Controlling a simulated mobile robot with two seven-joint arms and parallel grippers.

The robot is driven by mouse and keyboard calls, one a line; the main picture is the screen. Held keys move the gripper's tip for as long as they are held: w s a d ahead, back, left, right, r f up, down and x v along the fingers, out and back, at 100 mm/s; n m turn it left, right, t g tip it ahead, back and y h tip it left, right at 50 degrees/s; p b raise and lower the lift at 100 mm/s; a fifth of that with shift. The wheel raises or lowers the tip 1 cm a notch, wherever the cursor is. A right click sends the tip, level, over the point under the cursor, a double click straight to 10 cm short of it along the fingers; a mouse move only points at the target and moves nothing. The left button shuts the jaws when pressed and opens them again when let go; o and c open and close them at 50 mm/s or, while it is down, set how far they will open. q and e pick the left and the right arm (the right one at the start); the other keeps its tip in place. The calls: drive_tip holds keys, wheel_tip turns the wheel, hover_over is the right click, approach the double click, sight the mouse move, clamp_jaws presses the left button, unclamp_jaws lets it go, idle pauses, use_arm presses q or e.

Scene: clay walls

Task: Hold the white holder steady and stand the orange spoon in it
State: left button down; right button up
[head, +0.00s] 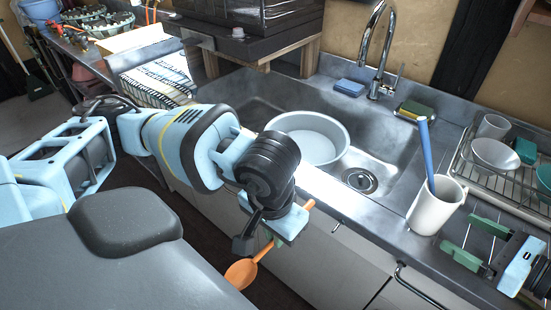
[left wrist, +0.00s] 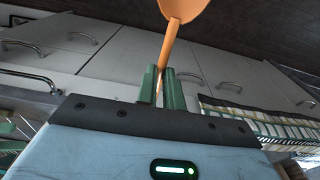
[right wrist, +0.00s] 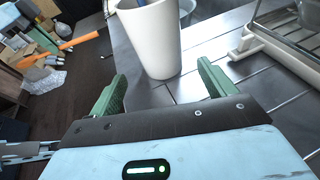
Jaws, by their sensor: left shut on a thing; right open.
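The white holder (head: 435,212) stands upright on the metal counter like a tall mug. A blue handle (head: 428,155) leans in it. My left gripper (head: 275,240) is shut on the orange spoon (head: 241,274) and holds it in the air in front of the cabinets, bowl low and tilted. In the left wrist view the spoon (left wrist: 170,45) sits between the green fingers. My right gripper (head: 476,242) is open beside the holder. In the right wrist view the holder (right wrist: 152,42) stands just ahead of the open fingers, apparently untouched.
A sink with a pale round basin (head: 312,137) lies left of the holder, with a faucet (head: 378,55) behind. A dish rack (head: 510,190) with bowls stands to the right. A green-and-yellow sponge (head: 413,111) shows behind the holder. A striped towel (head: 160,78) lies at the left.

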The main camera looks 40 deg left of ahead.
sight(433, 217)
use_arm(q)
wheel_tip(433, 217, down, 3)
drive_tip(key=shift+s+r+b, duration=0.1)
drive_tip(key=shift+s+b, duration=0.05)
drive_tip(key=shift+b, duration=0.75)
use_arm(e)
drive_tip(key=x, duration=0.7)
drive_tip(key=shift+w+f, duration=0.1)
drive_tip(key=shift+w+a, duration=0.1)
drive_tip(key=shift+a, duration=0.3)
drive_tip(key=shift+c, duration=0.2)
drive_tip(key=c, duration=0.7)
drive_tip(key=shift+o, duration=0.2)
